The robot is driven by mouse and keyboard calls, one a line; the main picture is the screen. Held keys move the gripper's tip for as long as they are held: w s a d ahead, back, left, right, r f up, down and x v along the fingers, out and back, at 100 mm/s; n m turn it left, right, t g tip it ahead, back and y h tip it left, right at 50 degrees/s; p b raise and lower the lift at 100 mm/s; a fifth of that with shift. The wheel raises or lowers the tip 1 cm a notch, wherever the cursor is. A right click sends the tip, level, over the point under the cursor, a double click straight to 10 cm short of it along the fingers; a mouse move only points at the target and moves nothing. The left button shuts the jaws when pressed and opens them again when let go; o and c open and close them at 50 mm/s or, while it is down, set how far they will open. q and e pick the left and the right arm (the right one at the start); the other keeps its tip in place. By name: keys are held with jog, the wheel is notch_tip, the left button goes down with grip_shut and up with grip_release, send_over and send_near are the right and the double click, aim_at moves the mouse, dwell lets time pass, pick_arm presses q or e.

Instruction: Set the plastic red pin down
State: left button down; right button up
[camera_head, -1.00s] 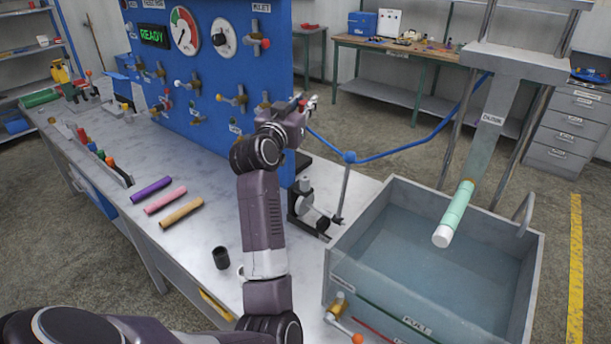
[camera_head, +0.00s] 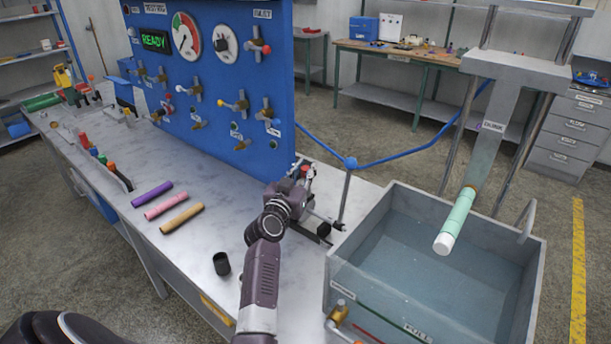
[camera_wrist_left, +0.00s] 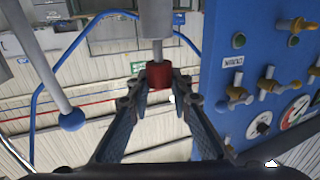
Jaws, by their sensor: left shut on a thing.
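The red pin (camera_wrist_left: 158,77) sits between the two dark fingertips of my left gripper (camera_wrist_left: 158,90) in the left wrist view. The fingers are closed on it from both sides. A grey rod and cylinder (camera_wrist_left: 157,20) line up directly beyond the pin; I cannot tell whether they touch it. In the head view my left gripper (camera_head: 304,180) is above the worktable, in front of the blue panel's right edge and left of the water tank. Only a small red spot shows at its fingers there. My right gripper is not in view.
The water tank (camera_head: 343,285) stands at the right, with a green-and-white tube above it. A black cup (camera_head: 221,263) and three coloured rolls lie on the table (camera_head: 150,235). Bare tabletop lies between them.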

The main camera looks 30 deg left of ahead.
pick_arm(q)
notch_tip(320, 180, down, 2)
jog(key=shift+f, duration=0.1)
jog(key=shift+f+b, duration=0.55)
jog(key=shift+b, duration=0.05)
jog(key=c, duration=1.7)
grip_release()
jog(key=shift+c, duration=0.2)
jog(key=shift+r, duration=0.1)
